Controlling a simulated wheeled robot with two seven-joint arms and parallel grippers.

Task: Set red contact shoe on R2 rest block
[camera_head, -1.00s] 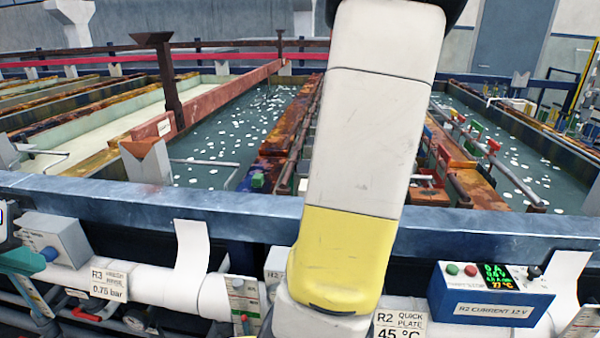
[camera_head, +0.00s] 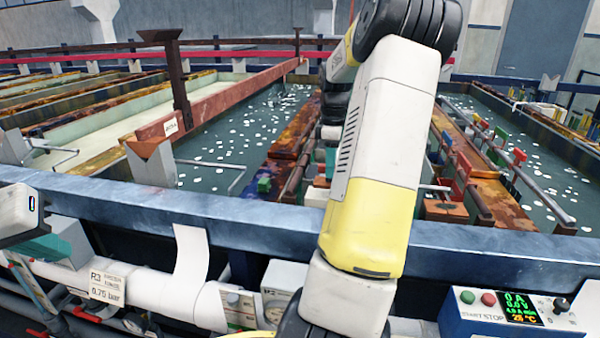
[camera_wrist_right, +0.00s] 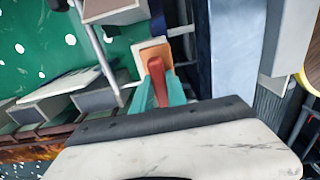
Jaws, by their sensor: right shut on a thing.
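In the right wrist view my right gripper (camera_wrist_right: 160,92) has teal fingers shut on a red contact shoe (camera_wrist_right: 157,72). A tan-orange block with a pale edge (camera_wrist_right: 151,54) is just beyond the fingertips; I cannot tell whether it is the rest block or whether the shoe touches it. In the head view my right arm crosses the middle and reaches over the blue front rail, largely hiding the gripper and the shoe. My left gripper (camera_head: 38,243) shows only in part at the left edge, with teal near the pipes; its opening is unclear.
The blue rail (camera_head: 240,215) runs along the tank front. Red shoes (camera_head: 463,166) and green ones sit on bars above rusty beams right of my arm. A control box (camera_head: 513,312) stands front right. Grey blocks (camera_wrist_right: 95,92) lie left of the fingers.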

